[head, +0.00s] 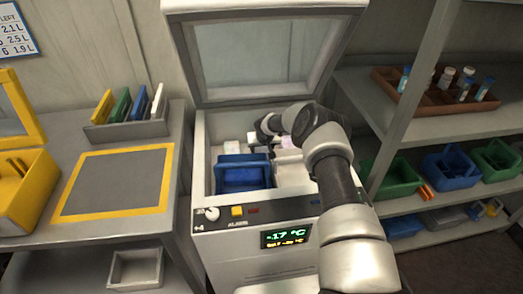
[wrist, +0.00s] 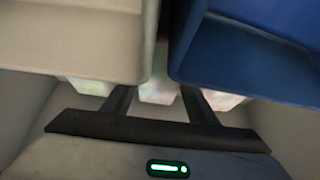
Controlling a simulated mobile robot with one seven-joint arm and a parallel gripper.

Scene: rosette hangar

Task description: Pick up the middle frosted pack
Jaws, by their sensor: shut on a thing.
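In the wrist view several pale frosted packs stand in a row below two bins: one at left (wrist: 90,86), the middle frosted pack (wrist: 158,93) and one at right (wrist: 222,99). My gripper (wrist: 158,98) has its two dark fingers on either side of the middle pack and is shut on it. The bins hide the packs' far parts. In the head view my gripper (head: 266,138) is down inside the open freezer (head: 202,150), behind the blue bin (head: 243,180). My arm and the bin hide most of the packs there.
The blue bin (wrist: 245,55) and a white bin (wrist: 70,45) hang close over the fingers in the wrist view. The raised freezer lid (head: 262,50) stands behind the arm. A yellow-bordered grey mat (head: 115,182) on the left bench is bare. Shelves (head: 440,125) stand at right.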

